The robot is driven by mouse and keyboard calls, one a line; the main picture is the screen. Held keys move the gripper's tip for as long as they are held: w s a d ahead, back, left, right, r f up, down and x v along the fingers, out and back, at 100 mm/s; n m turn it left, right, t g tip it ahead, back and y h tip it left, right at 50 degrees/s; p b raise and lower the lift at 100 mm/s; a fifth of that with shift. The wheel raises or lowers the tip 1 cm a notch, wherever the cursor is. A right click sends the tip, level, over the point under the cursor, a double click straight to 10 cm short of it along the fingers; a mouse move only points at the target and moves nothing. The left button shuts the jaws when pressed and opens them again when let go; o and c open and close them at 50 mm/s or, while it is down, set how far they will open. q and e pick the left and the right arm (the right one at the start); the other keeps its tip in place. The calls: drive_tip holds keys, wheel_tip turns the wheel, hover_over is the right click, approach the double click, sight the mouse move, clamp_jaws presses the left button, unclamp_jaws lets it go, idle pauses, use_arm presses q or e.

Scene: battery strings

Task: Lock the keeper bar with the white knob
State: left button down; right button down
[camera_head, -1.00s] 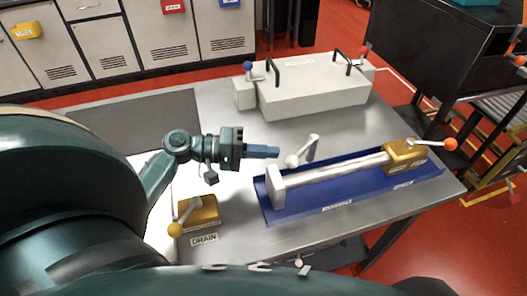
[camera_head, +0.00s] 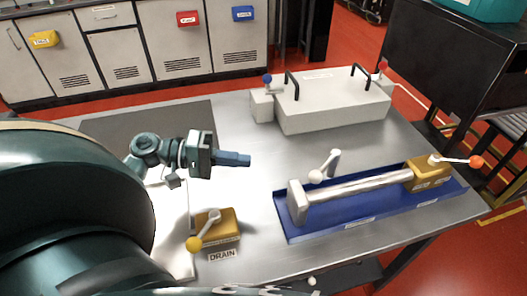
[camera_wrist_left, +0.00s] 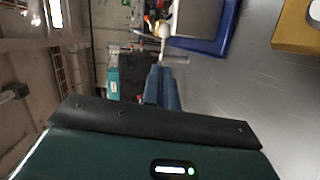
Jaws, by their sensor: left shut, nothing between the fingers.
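The white knob (camera_head: 316,176) is a ball on a short, pale, slanted lever (camera_head: 333,160). It stands at the back edge of the blue tray (camera_head: 295,230), behind the keeper bar. The bar looks like a long pale rod (camera_head: 360,185) running from a white end block (camera_head: 298,202) to a yellow block (camera_head: 430,175). My left gripper (camera_head: 246,160) is shut and empty, left of the knob and clearly apart from it, pointing right. In the left wrist view, its blue fingers (camera_wrist_left: 162,88) are together, with the white knob (camera_wrist_left: 164,30) beyond the tips. My right gripper is not visible.
A yellow valve block with a yellow-knobbed lever (camera_head: 216,226) stands at the front, by the DRAIN label (camera_head: 223,255). A white box (camera_head: 330,103) with two black handles stands at the back.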

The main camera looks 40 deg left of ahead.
use_arm(q)
drive_tip(key=w+d+r+n+g+h+b, duration=0.1)
drive_tip(key=w+d+r+n+g+b, duration=0.2)
drive_tip(key=w+g, duration=0.4)
drive_tip(key=w+a+n+g+y, duration=0.25)
drive_tip(key=a+n, duration=0.25)
drive_tip(key=n, duration=0.4)
drive_tip(key=shift+h, duration=0.25)
drive_tip(key=x, duration=0.4)
drive_tip(key=r+x, duration=0.1)
drive_tip(key=x, duration=0.3)
drive_tip(key=s+p+x, duration=0.1)
drive_tip(key=x, duration=0.4)
drive_tip(key=shift+s+d+r, duration=0.1)
drive_tip(key=shift+d+r, duration=0.15)
drive_tip(key=shift+d, duration=0.15)
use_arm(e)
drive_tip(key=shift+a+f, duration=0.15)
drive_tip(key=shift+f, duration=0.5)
